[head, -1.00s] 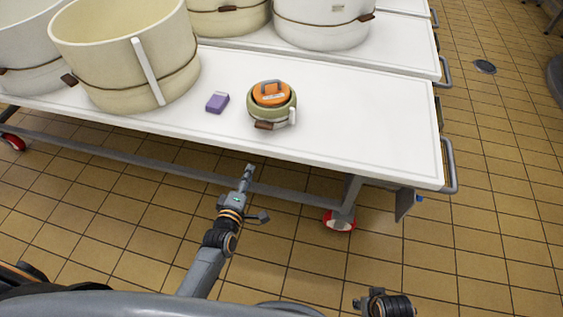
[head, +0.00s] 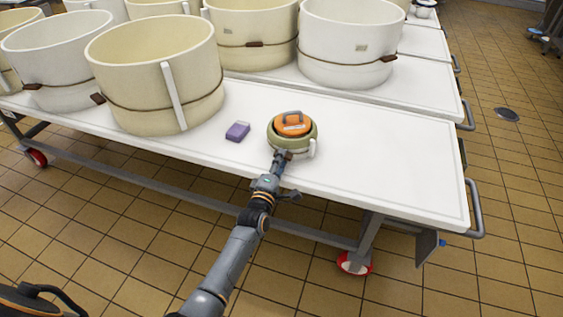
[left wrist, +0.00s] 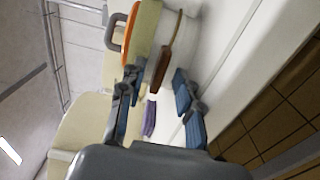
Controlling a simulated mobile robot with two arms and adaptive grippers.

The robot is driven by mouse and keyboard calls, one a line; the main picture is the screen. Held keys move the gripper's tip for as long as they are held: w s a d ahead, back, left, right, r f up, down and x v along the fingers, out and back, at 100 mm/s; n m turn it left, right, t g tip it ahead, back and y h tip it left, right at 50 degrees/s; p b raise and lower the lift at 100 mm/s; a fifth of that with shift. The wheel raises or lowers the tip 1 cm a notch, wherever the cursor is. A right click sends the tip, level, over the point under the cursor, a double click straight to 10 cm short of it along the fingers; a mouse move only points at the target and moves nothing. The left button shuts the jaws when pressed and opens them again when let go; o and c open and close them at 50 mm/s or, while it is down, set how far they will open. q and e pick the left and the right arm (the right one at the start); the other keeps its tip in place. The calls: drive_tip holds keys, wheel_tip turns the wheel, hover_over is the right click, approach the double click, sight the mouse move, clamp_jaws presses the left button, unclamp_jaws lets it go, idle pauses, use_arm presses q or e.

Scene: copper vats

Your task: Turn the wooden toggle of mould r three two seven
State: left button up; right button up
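A small round mould with a green band (head: 273,137) stands near the front edge of the white table (head: 385,165), with an orange block (head: 292,126) with a grey handle on top. No number is readable on it. Its brown wooden toggle (left wrist: 160,70) shows on the mould's side in the left wrist view; the gripper mostly hides it in the head view. My left gripper (head: 281,156) is at the mould's front; it also shows in the left wrist view (left wrist: 155,78), fingers apart on either side of the toggle. Contact cannot be told. My right gripper is out of view.
A purple block (head: 237,131) lies left of the mould. Large cream vats (head: 155,75) and a white vat (head: 345,45) stand behind and to the left. The table is clear to the right of the mould.

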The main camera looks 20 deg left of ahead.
use_arm(q)
drive_tip(key=shift+w, duration=0.6)
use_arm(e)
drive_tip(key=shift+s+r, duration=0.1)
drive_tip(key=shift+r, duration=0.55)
use_arm(q)
clamp_jaws()
